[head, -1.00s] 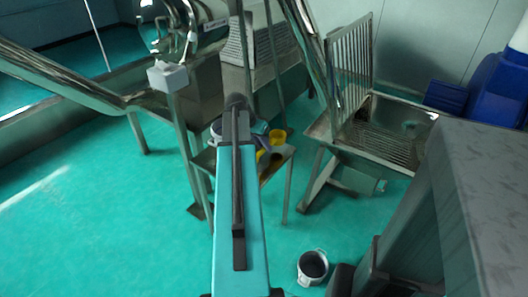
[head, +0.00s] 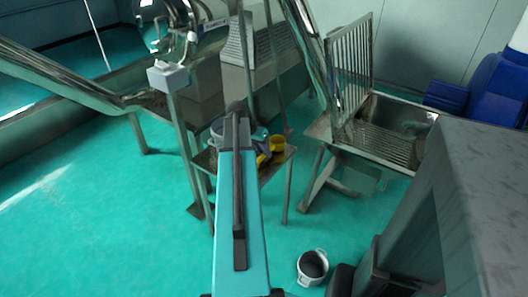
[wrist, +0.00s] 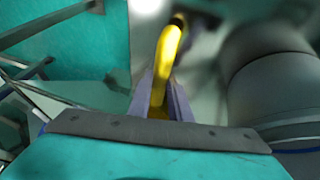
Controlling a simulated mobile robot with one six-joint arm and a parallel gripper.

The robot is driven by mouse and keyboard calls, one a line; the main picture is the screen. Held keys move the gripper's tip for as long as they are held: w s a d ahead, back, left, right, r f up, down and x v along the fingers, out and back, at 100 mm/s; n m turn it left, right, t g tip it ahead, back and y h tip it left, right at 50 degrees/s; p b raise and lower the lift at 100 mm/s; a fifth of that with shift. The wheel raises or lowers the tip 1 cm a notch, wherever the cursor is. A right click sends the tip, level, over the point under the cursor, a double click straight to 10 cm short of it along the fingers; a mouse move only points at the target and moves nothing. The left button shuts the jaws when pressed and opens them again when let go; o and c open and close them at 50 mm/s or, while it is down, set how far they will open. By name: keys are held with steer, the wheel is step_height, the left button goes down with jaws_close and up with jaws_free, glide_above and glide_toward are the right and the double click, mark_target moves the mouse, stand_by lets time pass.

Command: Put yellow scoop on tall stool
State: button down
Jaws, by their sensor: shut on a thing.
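My gripper (head: 262,146) is shut on the yellow scoop (head: 277,143), seen just beyond my arm in the head view. In the wrist view, the purple-grey fingers of my gripper (wrist: 166,98) close on the scoop's curved yellow handle (wrist: 160,67). The tall stool (head: 275,170) is a metal stand with thin legs; the scoop appears over its top. I cannot tell whether the scoop touches the top. My arm hides part of the stool.
A grey vessel (head: 216,130) shows at the stool's left, partly behind my arm. A metal sink with a rack (head: 385,135) stands to the right. A pot (head: 312,266) is on the green floor. A grey-topped counter (head: 485,185) is at the right.

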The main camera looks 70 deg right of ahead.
steer(key=shift+f, duration=0.2)
steer(key=c, duration=1.6)
jaws_free()
steer(key=shift+c, duration=0.2)
steer(key=shift+r, duration=0.15)
steer(key=v, duration=1.2)
steer(key=shift+p, duration=0.3)
